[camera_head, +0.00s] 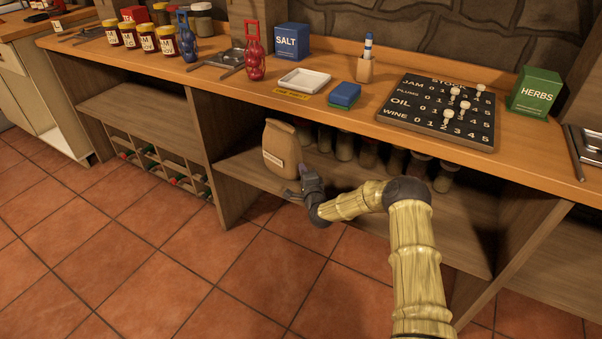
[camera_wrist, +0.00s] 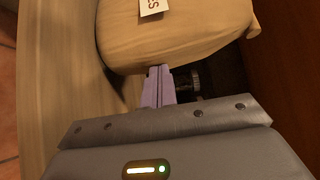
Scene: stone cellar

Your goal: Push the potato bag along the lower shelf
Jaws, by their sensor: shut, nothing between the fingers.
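The potato bag (camera_head: 281,147) is a brown paper sack with a folded top and a white label. It stands upright on the lower shelf (camera_head: 357,212), near the shelf's left end. My gripper (camera_head: 303,171) is shut and empty at the bag's right side. In the wrist view the bag (camera_wrist: 180,40) fills the top, with part of its label showing. The closed fingertips (camera_wrist: 158,70) meet the bag's near side and seem to touch it. The bag's far side is hidden.
Several jars (camera_head: 344,145) stand at the back of the lower shelf, behind and right of the bag. An upright panel (camera_head: 216,160) closes the shelf on the left. The worktop above holds a salt box (camera_head: 291,42), a scoreboard (camera_head: 440,110) and a herbs box (camera_head: 535,92).

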